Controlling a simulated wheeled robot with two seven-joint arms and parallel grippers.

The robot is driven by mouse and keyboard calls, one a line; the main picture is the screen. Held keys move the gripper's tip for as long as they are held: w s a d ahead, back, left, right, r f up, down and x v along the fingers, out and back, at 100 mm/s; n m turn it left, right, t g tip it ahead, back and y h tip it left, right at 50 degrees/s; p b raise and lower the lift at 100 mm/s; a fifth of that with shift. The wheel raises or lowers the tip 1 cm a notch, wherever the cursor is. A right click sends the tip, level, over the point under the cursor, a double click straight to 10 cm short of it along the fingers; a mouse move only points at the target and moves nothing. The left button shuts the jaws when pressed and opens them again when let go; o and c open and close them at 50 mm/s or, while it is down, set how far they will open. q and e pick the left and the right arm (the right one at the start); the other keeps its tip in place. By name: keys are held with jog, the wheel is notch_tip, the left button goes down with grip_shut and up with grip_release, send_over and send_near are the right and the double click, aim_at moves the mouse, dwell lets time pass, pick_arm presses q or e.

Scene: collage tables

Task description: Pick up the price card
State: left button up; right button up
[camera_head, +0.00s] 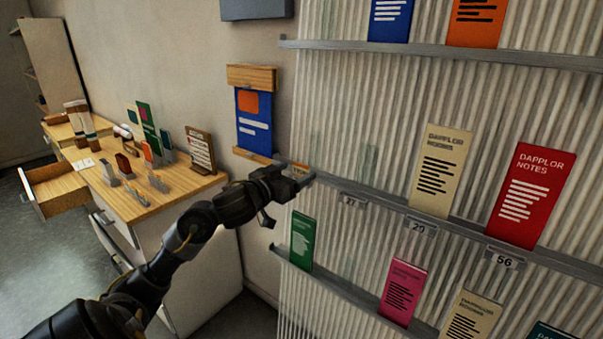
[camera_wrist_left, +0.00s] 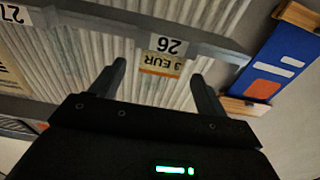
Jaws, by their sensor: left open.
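The price card (camera_wrist_left: 161,66), cream and orange with "3 EUR" on it, shows upside down in the left wrist view. It is at the shelf rail beside a white "26" label (camera_wrist_left: 168,46). In the head view a small orange piece, probably the card (camera_head: 300,168), shows at the left end of the middle rail, partly hidden by my gripper. My left gripper (camera_head: 289,199) is open at that rail end. In the left wrist view its two fingers (camera_wrist_left: 158,71) stand apart on either side of the card; I cannot tell whether they touch it. My right gripper is not in view.
The middle rail (camera_head: 462,232) carries a cream and a red leaflet, with number labels. A lower rail (camera_head: 340,287) holds more leaflets. A blue panel (camera_head: 253,122) hangs on the wall to the left. A cluttered wooden desk (camera_head: 172,188) with an open drawer (camera_head: 62,189) stands behind my arm.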

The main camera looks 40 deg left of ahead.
aim_at(300, 167)
pick_arm(q)
jog(key=w, duration=0.1)
jog(key=w+p, duration=0.1)
jog(key=w, duration=0.2)
jog(key=shift+w+a+r+p, duration=0.1)
jog(key=shift+w+r+p, duration=0.15)
jog(key=shift+w+p, duration=0.15)
jog(key=shift+w+f, duration=0.1)
jog(key=shift+w, duration=0.2)
jog(key=shift+s, duration=0.1)
jog(key=c, duration=1)
